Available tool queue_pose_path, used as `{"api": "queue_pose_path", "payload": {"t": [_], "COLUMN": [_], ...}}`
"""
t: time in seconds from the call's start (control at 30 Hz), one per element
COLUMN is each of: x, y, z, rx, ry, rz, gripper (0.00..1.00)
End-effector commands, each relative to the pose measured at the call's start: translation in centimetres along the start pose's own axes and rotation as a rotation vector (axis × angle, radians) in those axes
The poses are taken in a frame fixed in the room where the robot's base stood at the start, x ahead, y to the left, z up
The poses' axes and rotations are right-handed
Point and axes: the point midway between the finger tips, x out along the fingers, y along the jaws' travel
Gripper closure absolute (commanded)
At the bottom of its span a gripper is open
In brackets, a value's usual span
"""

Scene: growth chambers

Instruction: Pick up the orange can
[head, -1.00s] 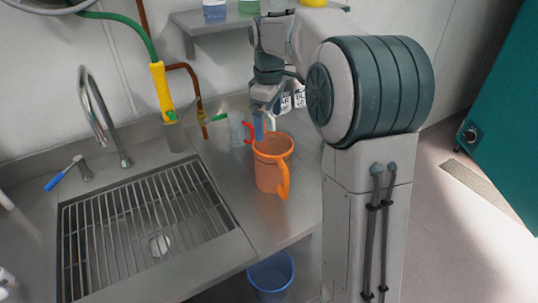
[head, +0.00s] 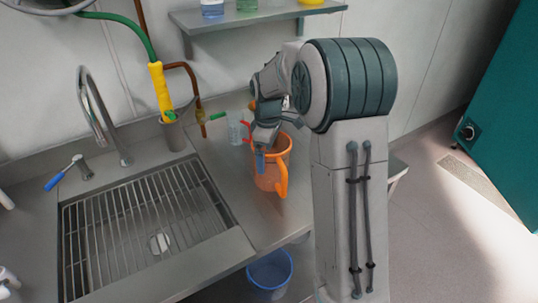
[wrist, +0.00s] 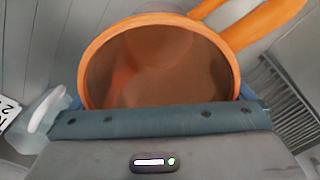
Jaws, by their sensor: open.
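The orange can (head: 270,181) stands upright on the steel counter to the right of the sink, its handle toward the lower right. Its round open mouth and orange rim (wrist: 158,20) fill much of the wrist view, with the handle (wrist: 262,24) at the upper right. My gripper (head: 262,160) is open at the can, in front of part of its rim and side in the head view. In the wrist view the gripper body covers the near side of the rim. The fingertips are mostly hidden, and I cannot tell whether they touch the can.
The sink with its wire rack (head: 150,230) is left of the can. A clear bottle (head: 236,130) stands behind it, also at the left in the wrist view (wrist: 42,122). A blue bucket (head: 270,274) sits below the counter edge. A shelf (head: 240,22) hangs above.

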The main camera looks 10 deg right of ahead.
Motion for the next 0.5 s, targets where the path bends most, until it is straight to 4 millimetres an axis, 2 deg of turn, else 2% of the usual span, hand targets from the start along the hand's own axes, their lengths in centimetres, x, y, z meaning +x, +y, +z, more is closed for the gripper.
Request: {"api": "queue_pose_path", "payload": {"t": [0.13,0.37,0.5], "x": [1.32,1.47,1.45], "y": [-0.02,0.01,0.01], "z": [0.0,-0.02,-0.02], "rx": [0.0,0.0,0.0], "ry": [-0.001,0.0,0.0], "rz": [0.0,0.001,0.001], "gripper": [0.0,0.0,0.33]}}
